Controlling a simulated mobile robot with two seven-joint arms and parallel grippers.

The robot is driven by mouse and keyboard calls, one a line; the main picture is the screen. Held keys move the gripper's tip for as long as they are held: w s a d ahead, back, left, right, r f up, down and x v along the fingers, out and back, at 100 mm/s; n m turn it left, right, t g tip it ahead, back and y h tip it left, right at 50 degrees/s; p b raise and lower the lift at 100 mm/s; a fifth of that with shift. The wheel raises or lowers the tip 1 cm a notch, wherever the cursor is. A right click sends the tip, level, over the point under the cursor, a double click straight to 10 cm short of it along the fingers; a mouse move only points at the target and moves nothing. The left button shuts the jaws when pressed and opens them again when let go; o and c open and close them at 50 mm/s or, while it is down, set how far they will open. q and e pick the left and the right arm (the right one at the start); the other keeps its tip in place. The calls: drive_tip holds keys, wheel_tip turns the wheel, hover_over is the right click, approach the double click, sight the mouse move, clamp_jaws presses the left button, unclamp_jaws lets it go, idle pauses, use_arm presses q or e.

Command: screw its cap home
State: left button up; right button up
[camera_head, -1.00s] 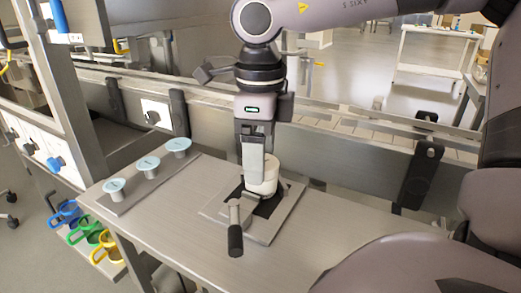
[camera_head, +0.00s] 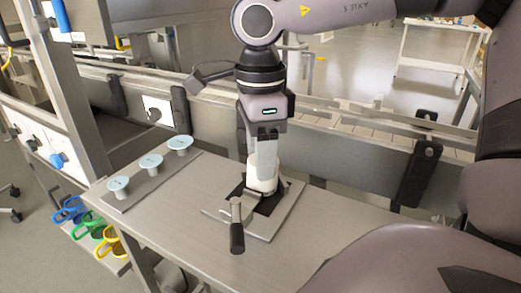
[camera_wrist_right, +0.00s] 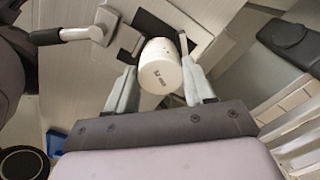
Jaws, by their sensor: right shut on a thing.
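A white jar with its white cap (camera_head: 261,184) stands upright in a clamp fixture (camera_head: 272,231) on the metal table. In the right wrist view the round cap top (camera_wrist_right: 160,76) faces the camera, with small dark print on it. My right gripper (camera_head: 264,174) points down over the jar. Its two fingers (camera_wrist_right: 160,88) sit on either side of the cap and are shut on it. The seam between cap and jar is not clear. My left gripper is not in view.
The clamp's black handle (camera_head: 237,238) sticks out at the front of the fixture. Three pale-blue-topped pieces (camera_head: 151,161) stand on a strip at the table's left. Coloured mugs (camera_head: 92,231) sit lower left. A conveyor rail (camera_head: 330,155) runs behind. The table right of the fixture is clear.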

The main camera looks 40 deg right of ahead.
drive_tip(key=shift+w, duration=0.1)
drive_tip(key=shift+c, duration=0.7)
drive_tip(key=shift+w+d+m+b, duration=0.1)
drive_tip(key=shift+m+b, duration=0.35)
drive_tip(key=shift+m, duration=0.15)
drive_tip(key=m+b, duration=0.1)
drive_tip(key=m, duration=0.1)
drive_tip(key=shift+m, duration=0.4)
drive_tip(key=shift+r+m+b, duration=0.1)
drive_tip(key=shift+m+b, duration=0.25)
drive_tip(key=shift+m, duration=0.55)
